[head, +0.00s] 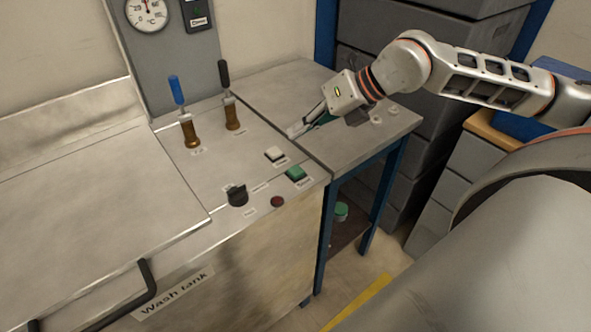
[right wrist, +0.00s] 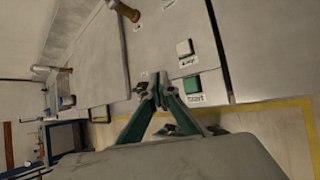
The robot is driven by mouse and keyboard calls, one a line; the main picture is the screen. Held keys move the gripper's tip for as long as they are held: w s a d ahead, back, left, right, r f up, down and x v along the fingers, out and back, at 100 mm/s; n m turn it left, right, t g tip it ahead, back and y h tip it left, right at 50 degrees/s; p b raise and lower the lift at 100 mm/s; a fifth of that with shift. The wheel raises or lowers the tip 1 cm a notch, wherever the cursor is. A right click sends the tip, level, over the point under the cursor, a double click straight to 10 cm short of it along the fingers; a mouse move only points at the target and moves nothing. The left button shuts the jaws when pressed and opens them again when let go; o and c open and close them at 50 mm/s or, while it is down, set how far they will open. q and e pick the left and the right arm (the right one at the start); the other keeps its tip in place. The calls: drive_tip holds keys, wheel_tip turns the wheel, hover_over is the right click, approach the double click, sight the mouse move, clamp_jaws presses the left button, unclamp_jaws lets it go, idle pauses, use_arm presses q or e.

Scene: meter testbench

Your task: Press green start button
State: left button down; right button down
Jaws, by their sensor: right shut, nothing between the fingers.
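My right gripper (head: 294,131) is shut and empty. In the head view it appears above and behind the button, over the panel's right edge, apart from it. In the right wrist view its fingertips (right wrist: 156,90) meet at the middle. My left gripper is in neither view.
A white square button (head: 275,154) sits behind the green one. A black knob (head: 237,195) and a dark red button (head: 277,202) are in front. Two brass valves with a blue lever (head: 176,90) and a black lever (head: 224,74) stand at the back. A side table (head: 270,90) adjoins the panel.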

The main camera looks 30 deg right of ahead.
drive_tip(key=b, duration=0.3)
hover_over(299, 170)
wheel_tip(299, 170, down, 7)
drive_tip(key=shift+s, duration=0.1)
drive_tip(key=shift+f, duration=0.45)
drive_tip(key=shift+b, duration=0.3)
drive_tip(key=shift+f, duration=0.1)
idle(0.6)
drive_tip(key=shift+f+b, duration=0.35)
drive_tip(key=shift+b, duration=0.05)
idle(0.4)
